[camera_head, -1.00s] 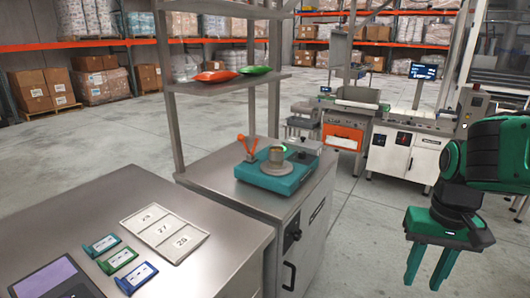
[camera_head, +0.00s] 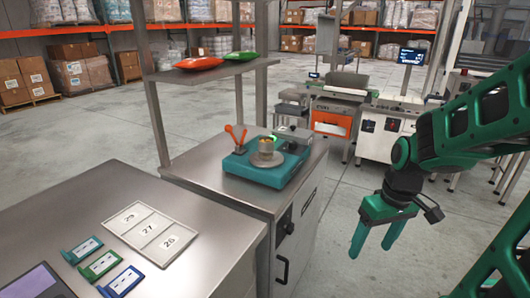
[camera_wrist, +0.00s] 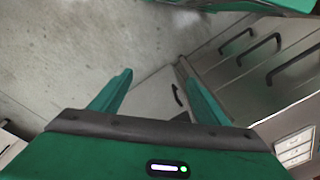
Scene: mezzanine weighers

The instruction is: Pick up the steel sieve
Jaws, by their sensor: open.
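My gripper (camera_head: 374,243) hangs to the right of the scale's bench, over the floor in the picture, apart from the cup. Its two green fingers are spread and empty. They also show in the wrist view (camera_wrist: 154,72), with floor and a steel cabinet beyond and no sieve visible there.
An orange-handled tool (camera_head: 236,138) stands at the scale's left. A shelf (camera_head: 210,68) with red and green bags hangs above the steel bench. A numbered tray (camera_head: 125,219) and coloured tags (camera_head: 101,265) lie on the near table. Open floor (camera_head: 345,205) lies right of the bench.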

